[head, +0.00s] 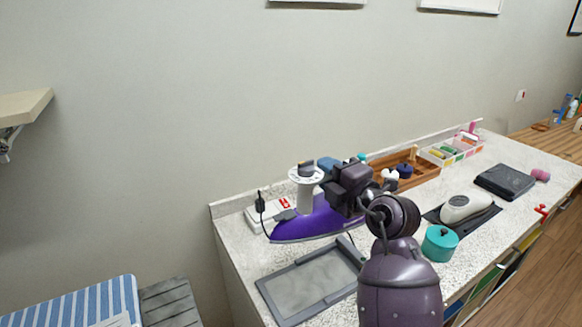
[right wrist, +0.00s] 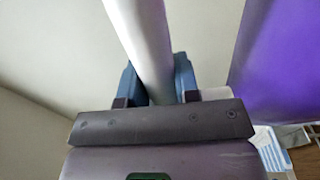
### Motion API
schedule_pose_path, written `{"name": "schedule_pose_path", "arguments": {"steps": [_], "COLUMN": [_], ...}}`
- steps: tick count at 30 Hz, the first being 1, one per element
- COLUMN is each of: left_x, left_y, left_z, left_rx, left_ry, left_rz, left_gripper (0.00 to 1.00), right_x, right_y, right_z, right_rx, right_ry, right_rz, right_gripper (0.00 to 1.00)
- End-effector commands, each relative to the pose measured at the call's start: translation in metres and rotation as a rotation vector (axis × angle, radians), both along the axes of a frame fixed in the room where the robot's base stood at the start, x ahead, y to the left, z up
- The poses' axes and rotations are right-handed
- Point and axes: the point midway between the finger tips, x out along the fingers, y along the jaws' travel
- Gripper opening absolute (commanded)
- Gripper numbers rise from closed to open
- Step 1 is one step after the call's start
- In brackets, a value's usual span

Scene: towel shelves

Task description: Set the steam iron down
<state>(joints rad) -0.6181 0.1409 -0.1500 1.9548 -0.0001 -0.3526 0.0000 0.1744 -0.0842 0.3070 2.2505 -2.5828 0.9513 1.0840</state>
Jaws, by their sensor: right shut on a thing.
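The purple steam iron (head: 298,226) has a pale handle and is held roughly level, apparently above the counter's left part. My right gripper (head: 332,170) is shut on its handle. In the right wrist view the pale handle (right wrist: 143,40) runs between the blue fingers, and the purple body (right wrist: 285,75) is at the right. A grey framed tray (head: 310,283) with a pale flat bed lies on the speckled counter (head: 238,240), in front of the iron in the picture. Nothing rests on its visible part; my right arm hides its right end. My left gripper is not in view.
A white box with a red label (head: 262,212) stands behind the iron. A teal pot (head: 440,244), a white device (head: 465,207) on a dark mat and a black flat case (head: 504,181) are to the right. A wooden tray (head: 408,178) stands along the back.

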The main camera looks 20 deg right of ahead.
Motion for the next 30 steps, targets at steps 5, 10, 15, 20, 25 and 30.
{"name": "schedule_pose_path", "arguments": {"steps": [5,10,15,20,25,30], "left_x": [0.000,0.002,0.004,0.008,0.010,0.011], "left_y": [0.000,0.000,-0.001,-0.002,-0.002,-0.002], "left_z": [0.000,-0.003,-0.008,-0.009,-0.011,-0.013], "left_rx": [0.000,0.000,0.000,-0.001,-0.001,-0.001], "left_ry": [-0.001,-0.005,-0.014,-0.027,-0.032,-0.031], "left_rz": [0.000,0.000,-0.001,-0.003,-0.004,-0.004], "left_gripper": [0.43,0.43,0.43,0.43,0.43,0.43], "right_x": [-0.001,-0.007,-0.021,-0.037,-0.051,-0.058], "right_y": [0.001,0.012,0.032,0.050,0.062,0.067], "right_z": [0.003,-0.020,-0.062,-0.099,-0.125,-0.136], "right_rx": [-0.001,-0.012,-0.023,-0.019,-0.008,0.001], "right_ry": [-0.004,0.003,0.006,0.004,-0.002,-0.005], "right_rz": [0.005,0.055,0.145,0.221,0.269,0.289], "right_gripper": [0.00,0.00,0.00,0.00,0.00,0.00]}}
